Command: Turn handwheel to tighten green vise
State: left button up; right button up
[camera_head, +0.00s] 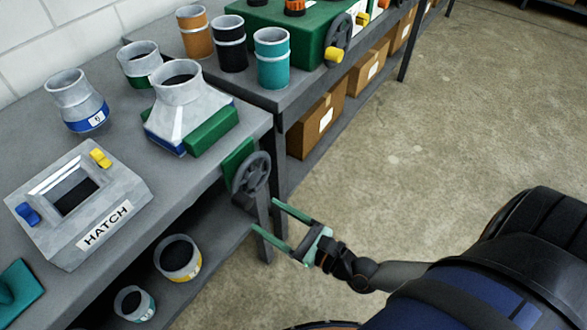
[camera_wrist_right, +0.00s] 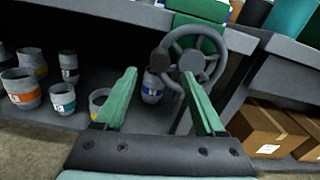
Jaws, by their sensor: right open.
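The green vise (camera_head: 238,158) is at the bench's front edge, with a green jaw block (camera_head: 212,130) on the bench top against a grey duct fitting (camera_head: 180,100) with a blue band. My right gripper (camera_head: 265,217) is open and empty, just below and in front of the wheel. In the right wrist view its green fingers (camera_wrist_right: 158,75) are apart, the right fingertip overlapping the lower wheel. Contact cannot be told. My left gripper is not in view.
A grey HATCH box (camera_head: 120,190) and more duct fittings stand on the bench. Banded pots (camera_head: 178,258) sit on the shelf below. A second bench at the back carries coloured cans and a green machine (camera_head: 285,25) with its own wheel. The floor (camera_head: 440,120) at right is clear.

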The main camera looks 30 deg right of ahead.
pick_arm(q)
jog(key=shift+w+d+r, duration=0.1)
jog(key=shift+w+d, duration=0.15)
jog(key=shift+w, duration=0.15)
pick_arm(e)
jog(key=v, duration=0.6)
jog(key=shift+s, duration=0.15)
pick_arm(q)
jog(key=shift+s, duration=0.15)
pick_arm(e)
jog(key=a+n+g+p, duration=0.35)
jog(key=a+n, duration=0.25)
jog(key=n, duration=1.1)
pick_arm(q)
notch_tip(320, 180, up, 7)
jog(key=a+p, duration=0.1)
jog(key=p, duration=0.3)
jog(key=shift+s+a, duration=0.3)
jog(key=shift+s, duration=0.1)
pick_arm(e)
jog(key=s+d+f+n+g+h, duration=0.1)
jog(key=d+f+n+g+h, duration=0.1)
jog(key=n, duration=0.5)
jog(key=s+d+f+n+g+h, duration=0.1)
jog(key=f+n+g+h, duration=0.1)
jog(key=f+n, duration=0.3)
jog(key=n, duration=0.3)
jog(key=shift+s+d+f+h, duration=0.2)
jog(key=shift+s+d+h, duration=0.1)
jog(key=shift+s+d, duration=0.1)
